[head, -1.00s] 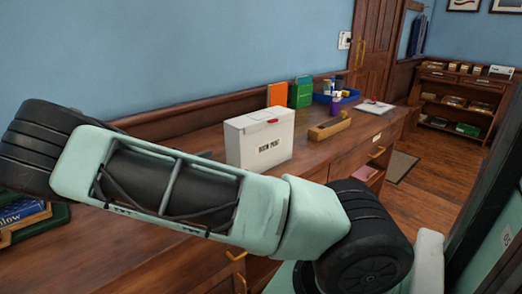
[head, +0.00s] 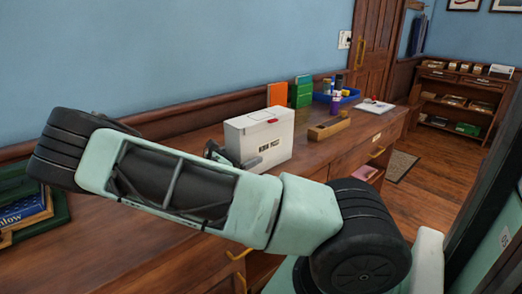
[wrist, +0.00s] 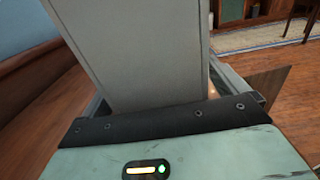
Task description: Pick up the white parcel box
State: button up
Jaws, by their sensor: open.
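The white parcel box (head: 262,138) stands upright on the wooden desk, with dark lettering on its front and a red mark near its top. In the wrist view the box (wrist: 140,50) fills the space just ahead of my gripper (wrist: 165,95). Parts of the jaws show on both sides of it, so the jaws are open around the box. In the head view a small part of my gripper (head: 215,153) shows at the box's left side. The wrist view does not show whether either jaw touches the box.
An orange book (head: 277,95) and a green book (head: 301,92) stand behind the box. A small wooden tray (head: 328,129), a purple bottle (head: 336,99) and a blue bin (head: 350,95) are to its right. A framed board (head: 24,213) lies at the left. The blue wall runs behind the desk.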

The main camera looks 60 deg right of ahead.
jog(key=c, duration=1.3)
